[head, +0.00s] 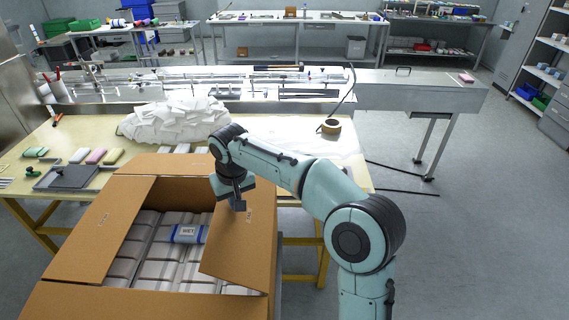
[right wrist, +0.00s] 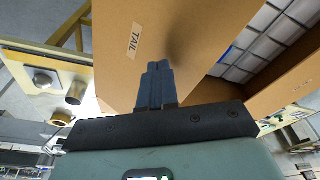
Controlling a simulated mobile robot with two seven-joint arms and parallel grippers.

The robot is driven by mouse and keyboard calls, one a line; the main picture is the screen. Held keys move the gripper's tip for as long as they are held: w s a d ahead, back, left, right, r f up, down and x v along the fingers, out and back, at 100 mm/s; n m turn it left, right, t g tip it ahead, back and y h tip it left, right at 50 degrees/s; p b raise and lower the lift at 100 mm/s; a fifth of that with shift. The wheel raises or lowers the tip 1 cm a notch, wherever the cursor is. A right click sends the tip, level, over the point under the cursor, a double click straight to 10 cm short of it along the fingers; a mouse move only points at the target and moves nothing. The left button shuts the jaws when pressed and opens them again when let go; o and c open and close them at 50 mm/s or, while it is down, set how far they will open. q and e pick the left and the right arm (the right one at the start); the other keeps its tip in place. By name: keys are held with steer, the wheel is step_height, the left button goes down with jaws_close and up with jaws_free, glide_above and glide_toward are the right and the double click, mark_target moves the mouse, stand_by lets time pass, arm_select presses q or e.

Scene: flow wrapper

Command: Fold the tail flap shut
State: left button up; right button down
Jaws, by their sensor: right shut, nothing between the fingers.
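A large open cardboard box (head: 60,262) stands at the front, with pale packs (head: 150,255) inside. The tail flap (head: 238,250) is on its right side and slants inward over the right part of the opening. Its TAIL label shows in the right wrist view (right wrist: 135,41). My right gripper (head: 238,205) is shut and empty, with its fingertips at the upper part of this flap. In the right wrist view the fingertips (right wrist: 157,68) lie over the flap's brown face; I cannot tell whether they touch it. My left gripper is out of view.
A blue-and-white pack (head: 188,234) lies on the pale packs.

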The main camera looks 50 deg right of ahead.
mark_target(237, 214)
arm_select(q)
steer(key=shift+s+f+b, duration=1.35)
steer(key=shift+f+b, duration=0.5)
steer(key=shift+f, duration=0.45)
arm_select(e)
steer(key=shift+f, duration=3.65)
step_height(237, 214, up, 7)
steer(key=p, duration=0.4)
steer(key=shift+w+r+p, duration=0.1)
steer(key=shift+p, duration=0.2)
steer(key=shift+r, duration=0.3)
steer(key=shift+w+f, duration=0.1)
steer(key=shift+f, duration=0.2)
steer(key=shift+s+r, duration=0.1)
steer(key=shift+s, duration=0.25)
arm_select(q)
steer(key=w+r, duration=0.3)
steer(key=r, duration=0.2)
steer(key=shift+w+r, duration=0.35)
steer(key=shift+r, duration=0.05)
arm_select(e)
steer(key=shift+w, duration=0.15)
